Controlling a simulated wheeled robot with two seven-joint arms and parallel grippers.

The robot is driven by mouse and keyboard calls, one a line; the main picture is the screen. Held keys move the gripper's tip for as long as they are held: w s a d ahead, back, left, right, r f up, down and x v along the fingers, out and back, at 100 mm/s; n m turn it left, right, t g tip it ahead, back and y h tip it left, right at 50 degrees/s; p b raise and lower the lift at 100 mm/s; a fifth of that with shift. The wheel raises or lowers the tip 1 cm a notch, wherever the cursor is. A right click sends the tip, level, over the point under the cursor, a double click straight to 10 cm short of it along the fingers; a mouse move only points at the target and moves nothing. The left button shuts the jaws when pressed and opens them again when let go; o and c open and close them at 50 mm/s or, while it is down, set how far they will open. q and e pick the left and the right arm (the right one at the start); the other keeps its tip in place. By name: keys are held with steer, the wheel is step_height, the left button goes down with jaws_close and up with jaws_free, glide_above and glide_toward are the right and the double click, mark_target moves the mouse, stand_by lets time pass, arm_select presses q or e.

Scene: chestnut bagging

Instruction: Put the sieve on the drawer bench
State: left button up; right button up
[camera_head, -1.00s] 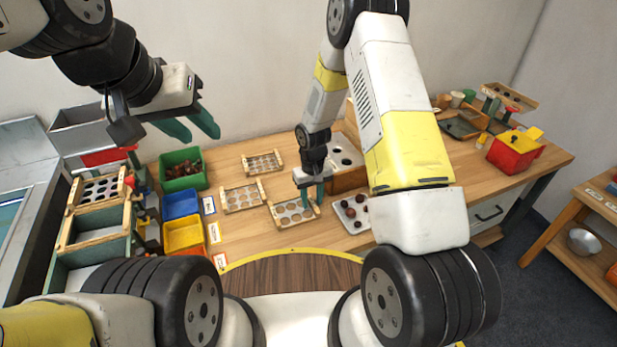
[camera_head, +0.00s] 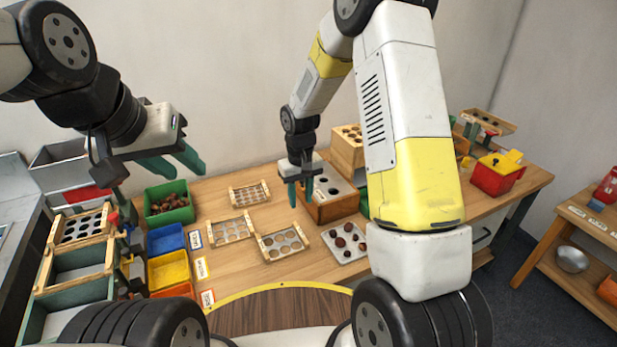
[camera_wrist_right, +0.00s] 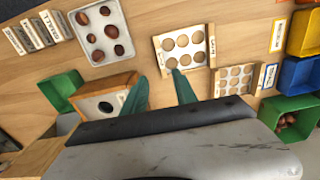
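Several wooden-railed sieves with round holes lie flat on the wooden bench (camera_head: 215,265). The nearest sieve (camera_head: 281,242) is right of a middle sieve (camera_head: 230,229), with a finer one (camera_head: 249,193) behind. The nearest sieve also shows in the right wrist view (camera_wrist_right: 183,46), just beyond my fingertips. My right gripper (camera_head: 300,193) is open and empty, raised above the bench beside a wooden box with a holed top (camera_head: 333,200). My left gripper (camera_head: 178,165) is open and empty in the air above a green bin (camera_head: 168,213).
Blue (camera_head: 165,238) and yellow (camera_head: 168,269) bins stand at the left, beside a wooden-framed holed tray (camera_head: 82,226) on a green stand. A pale tray with dark chestnuts (camera_head: 345,243) lies right of the nearest sieve. A red bin (camera_head: 496,176) stands farther right.

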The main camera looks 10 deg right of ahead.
steer(key=s+d+r+t, duration=0.1)
steer(key=s+d+r, duration=0.2)
steer(key=r, duration=0.9)
steer(key=s+d+r+m+t+y, duration=0.1)
steer(key=s+d+r+t, duration=0.1)
steer(key=s+r, duration=0.6)
steer(key=s+d+r+m+t+y, duration=0.1)
steer(key=s+d+r+t, duration=0.1)
steer(key=s+r, duration=0.5)
steer(key=s+t, duration=0.1)
steer(key=s, duration=0.3)
steer(key=shift+s+d+r+m, duration=0.15)
steer(key=shift+s+r+m, duration=0.2)
steer(key=shift+r+m, duration=0.05)
